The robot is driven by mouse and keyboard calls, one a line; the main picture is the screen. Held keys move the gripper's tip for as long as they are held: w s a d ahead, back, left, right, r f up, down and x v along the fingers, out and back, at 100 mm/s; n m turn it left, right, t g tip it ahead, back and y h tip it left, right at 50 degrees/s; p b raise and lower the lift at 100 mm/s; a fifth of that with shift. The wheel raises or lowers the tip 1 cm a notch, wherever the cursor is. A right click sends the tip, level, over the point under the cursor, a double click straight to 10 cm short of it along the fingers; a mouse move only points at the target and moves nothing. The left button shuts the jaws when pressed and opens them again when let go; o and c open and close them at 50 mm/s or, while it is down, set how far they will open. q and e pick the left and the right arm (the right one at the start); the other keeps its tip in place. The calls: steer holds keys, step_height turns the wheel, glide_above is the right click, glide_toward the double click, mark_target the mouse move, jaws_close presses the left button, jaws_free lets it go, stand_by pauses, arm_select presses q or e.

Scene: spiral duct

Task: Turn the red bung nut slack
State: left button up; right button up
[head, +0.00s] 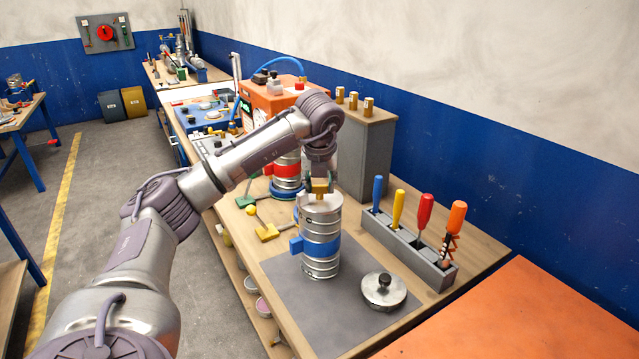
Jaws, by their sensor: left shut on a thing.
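My left gripper (318,181) points down over the top of a silver ribbed canister with a blue band (321,254). It is shut on a small brass-coloured piece (320,187) at the canister's top; I cannot tell whether this is a nut on the canister or a separate part. Behind my arm stands a second silver canister with a red band (287,171), its top hidden by my arm. No red nut shows clearly. My right gripper is not in view.
The blue-banded canister stands upright on a grey mat (350,318). A round metal lid with a black knob (384,291) lies to its right. A grey rack (415,252) holds several coloured-handled tools. An orange box (270,100) stands behind. The front of the mat is clear.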

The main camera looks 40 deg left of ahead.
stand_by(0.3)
arm_select(q)
steer(key=o, duration=1.2)
steer(key=shift+c, duration=0.2)
